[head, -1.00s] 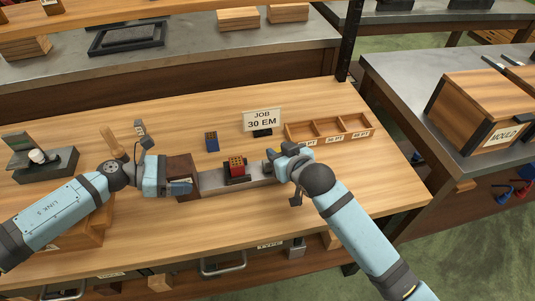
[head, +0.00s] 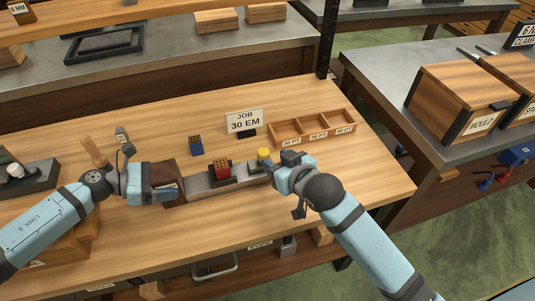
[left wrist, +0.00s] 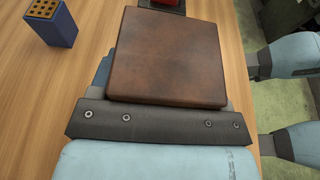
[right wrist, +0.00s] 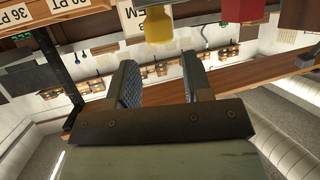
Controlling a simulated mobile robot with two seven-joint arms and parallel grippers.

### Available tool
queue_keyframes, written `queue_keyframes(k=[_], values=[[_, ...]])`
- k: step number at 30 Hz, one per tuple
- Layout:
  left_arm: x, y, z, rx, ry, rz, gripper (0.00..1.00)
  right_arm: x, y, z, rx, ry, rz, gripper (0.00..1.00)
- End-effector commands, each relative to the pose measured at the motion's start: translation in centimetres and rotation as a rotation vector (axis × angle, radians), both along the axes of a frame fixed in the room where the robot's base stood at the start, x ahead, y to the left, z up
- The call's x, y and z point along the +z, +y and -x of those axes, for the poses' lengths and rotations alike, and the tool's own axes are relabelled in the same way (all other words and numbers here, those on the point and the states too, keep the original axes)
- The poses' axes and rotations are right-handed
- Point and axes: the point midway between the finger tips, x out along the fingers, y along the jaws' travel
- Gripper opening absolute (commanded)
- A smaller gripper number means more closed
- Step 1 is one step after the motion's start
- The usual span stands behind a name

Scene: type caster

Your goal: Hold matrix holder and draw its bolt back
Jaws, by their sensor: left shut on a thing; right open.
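The matrix holder is a grey bar (head: 199,184) on the wooden bench with a brown end block (head: 165,172) at its left. A red block with dotted top (head: 221,170) sits on the bar. A yellow knob (head: 263,154), which looks like the bolt's, stands near the bar's right end; it also shows in the right wrist view (right wrist: 158,25). My left gripper (head: 176,191) is shut on the holder's brown end, which fills the left wrist view (left wrist: 170,60). My right gripper (head: 274,173) is open beside the bar's right end. Its fingers (right wrist: 161,80) are apart and empty, with the knob beyond them.
A blue block with holes (head: 196,145) and a JOB 30 EM sign (head: 244,122) stand behind the bar. A labelled compartment tray (head: 314,128) lies behind my right gripper. A wooden-handled tool (head: 96,152) is at left. Bench right of the tray is clear.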

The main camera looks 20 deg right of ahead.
Motion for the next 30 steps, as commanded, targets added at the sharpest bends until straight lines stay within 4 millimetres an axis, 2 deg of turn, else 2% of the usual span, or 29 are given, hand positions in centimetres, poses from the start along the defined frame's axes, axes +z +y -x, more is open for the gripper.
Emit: queue_keyframes(k=[3, 10, 30], values=[[0.0, 0.0, 0.0, 0.001, 0.0, -0.001, 0.46, 0.9, -0.7, 2.2, -0.001, 0.002, 0.001, 0.46], [0.0, 0.0, 0.0, 0.001, -0.001, -0.001, 0.46, 1.9, -1.4, 4.5, -0.001, 0.001, 0.002, 0.46], [0.0, 0.0, 0.0, 0.0, -0.001, 0.0, 0.46, 2.1, -1.4, 4.8, -0.001, 0.0, 0.0, 0.46]])
